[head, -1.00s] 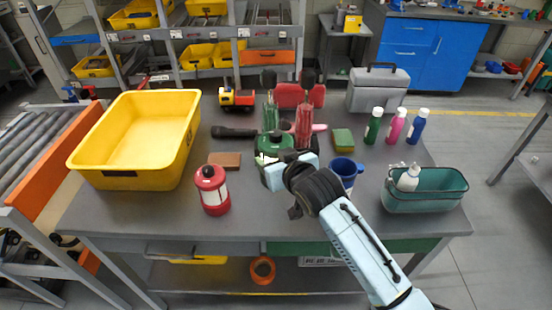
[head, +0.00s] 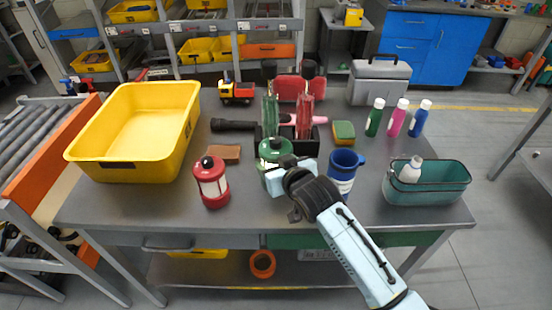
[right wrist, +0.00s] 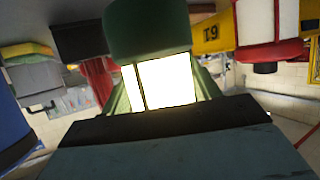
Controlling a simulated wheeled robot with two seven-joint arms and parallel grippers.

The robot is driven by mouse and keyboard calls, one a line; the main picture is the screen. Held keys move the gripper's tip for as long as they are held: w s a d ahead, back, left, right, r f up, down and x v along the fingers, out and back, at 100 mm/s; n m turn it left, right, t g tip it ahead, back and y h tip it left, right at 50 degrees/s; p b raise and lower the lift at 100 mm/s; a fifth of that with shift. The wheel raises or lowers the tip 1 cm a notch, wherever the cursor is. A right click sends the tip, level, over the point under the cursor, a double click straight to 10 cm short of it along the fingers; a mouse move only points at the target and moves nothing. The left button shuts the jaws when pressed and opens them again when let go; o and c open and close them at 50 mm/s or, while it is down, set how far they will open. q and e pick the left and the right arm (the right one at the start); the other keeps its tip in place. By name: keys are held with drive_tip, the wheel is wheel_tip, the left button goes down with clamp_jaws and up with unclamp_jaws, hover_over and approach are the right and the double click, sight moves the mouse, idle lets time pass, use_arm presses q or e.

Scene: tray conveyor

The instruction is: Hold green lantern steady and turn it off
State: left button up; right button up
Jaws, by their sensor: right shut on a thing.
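The green lantern (head: 275,149) stands upright near the middle of the table in the head view, its lower part hidden by my right gripper (head: 277,180). The gripper is shut on the lantern. In the right wrist view the lantern (right wrist: 148,36) appears upside down, and its panel (right wrist: 160,82) glows bright white, so it is lit. The fingertips are mostly hidden there. Whether the lantern's base touches the table is hidden. My left gripper is in neither view.
A red lantern (head: 211,182) stands left of the green one, a blue mug (head: 342,172) right of it. Behind is a dark holder (head: 318,136) with red and green tools. A yellow bin (head: 185,152) fills the table's left; a teal basket (head: 440,190) is at right.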

drive_tip(key=shift+f+b, duration=1)
drive_tip(key=shift+f, duration=1.2)
drive_tip(key=shift+f, duration=0.4)
drive_tip(key=o, duration=1)
drive_tip(key=shift+o, duration=0.2)
drive_tip(key=c, duration=1)
drive_tip(key=shift+c, duration=0.2)
